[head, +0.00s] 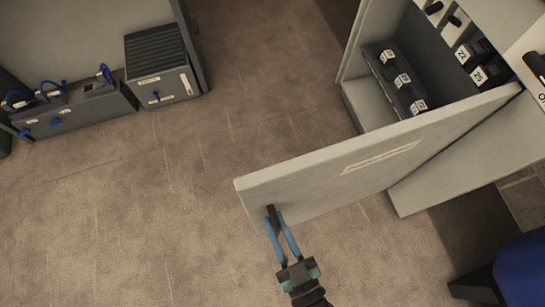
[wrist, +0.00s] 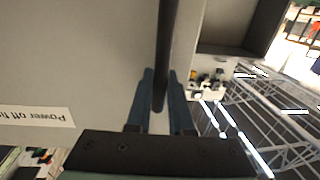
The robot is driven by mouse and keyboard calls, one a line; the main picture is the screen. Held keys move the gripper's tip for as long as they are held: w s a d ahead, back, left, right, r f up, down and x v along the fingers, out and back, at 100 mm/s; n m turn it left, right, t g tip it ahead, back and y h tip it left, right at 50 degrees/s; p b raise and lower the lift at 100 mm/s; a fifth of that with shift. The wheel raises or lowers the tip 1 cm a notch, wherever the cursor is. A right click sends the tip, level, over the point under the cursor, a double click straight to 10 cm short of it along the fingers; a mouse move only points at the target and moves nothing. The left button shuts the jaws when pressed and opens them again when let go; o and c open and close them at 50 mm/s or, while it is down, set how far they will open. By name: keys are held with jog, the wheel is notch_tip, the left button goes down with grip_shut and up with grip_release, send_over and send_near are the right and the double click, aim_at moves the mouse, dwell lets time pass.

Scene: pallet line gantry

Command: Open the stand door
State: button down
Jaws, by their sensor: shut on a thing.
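The stand door (head: 330,172) is a pale grey panel with a white label, swung well out from the stand (head: 480,135), with the inside of the stand showing. The dark door handle (head: 272,212) sits near the panel's free edge at the left. My gripper (head: 276,222), with blue fingers, is shut on this handle. In the wrist view the handle (wrist: 164,60) is a dark bar running between the two blue fingers (wrist: 160,100), and the door face (wrist: 75,60) fills the left with a "Power off" label.
Inside the stand are dark blocks with numbered white tags (head: 403,80). A grey ribbed box (head: 160,65) and a low unit with blue cables (head: 75,112) stand at the upper left. A blue object (head: 522,270) is at the lower right. The brown floor (head: 150,215) left of the door is clear.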

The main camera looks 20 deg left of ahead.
jog(key=shift+s+d, duration=0.2)
jog(key=shift+f, duration=0.1)
jog(key=c, duration=0.8)
grip_release()
jog(key=v, duration=1.3)
